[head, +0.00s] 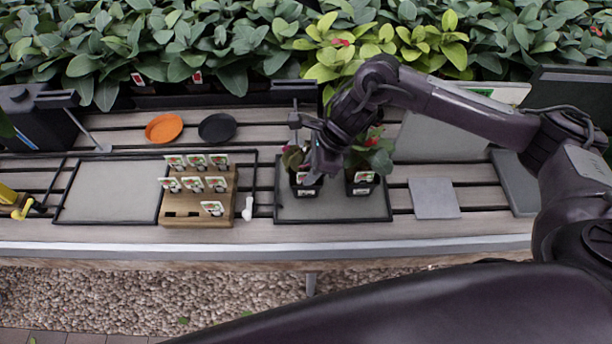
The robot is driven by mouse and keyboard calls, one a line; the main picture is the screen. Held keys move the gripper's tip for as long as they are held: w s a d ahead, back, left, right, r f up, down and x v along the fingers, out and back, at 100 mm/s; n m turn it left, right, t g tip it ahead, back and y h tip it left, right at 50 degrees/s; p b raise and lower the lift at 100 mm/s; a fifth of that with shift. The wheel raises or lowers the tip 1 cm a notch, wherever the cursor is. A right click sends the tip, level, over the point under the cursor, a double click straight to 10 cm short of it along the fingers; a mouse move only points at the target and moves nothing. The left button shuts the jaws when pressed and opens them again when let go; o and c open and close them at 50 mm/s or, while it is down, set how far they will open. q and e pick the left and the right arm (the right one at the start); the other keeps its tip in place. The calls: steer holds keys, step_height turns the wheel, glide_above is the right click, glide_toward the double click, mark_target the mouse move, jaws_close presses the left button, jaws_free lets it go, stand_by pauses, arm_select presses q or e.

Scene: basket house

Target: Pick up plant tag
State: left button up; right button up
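Several plant tags (194,184) with red and green pictures stand in rows in a wooden tag holder (224,217) left of centre. One tag (212,208) stands alone in its front row. My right gripper (314,172) points down over the left of two small black plant pots, well to the right of the holder. It partly hides that pot (304,189) and its plant. A small tag shows at the gripper's tip, and I cannot tell if the gripper holds it. Its fingers are too small to judge. My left gripper is not in view.
Both pots stand on a grey tray (340,208); the right pot (362,184) bears a tag. An empty grey tray (108,195) lies left of the holder. Orange (164,128) and black (217,128) saucers lie behind. Dense leafy plants line the back of the slatted bench.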

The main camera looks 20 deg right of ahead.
steer(key=shift+w+a+f, duration=0.15)
steer(key=shift+a+f, duration=0.1)
steer(key=shift+f, duration=0.4)
steer(key=shift+w+a+f, duration=0.1)
steer(key=shift+a+f, duration=0.05)
steer(key=shift+f, duration=0.3)
steer(key=c, duration=0.7)
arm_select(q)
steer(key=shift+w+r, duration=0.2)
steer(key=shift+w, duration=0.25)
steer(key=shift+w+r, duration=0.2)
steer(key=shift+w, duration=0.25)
arm_select(e)
jaws_close()
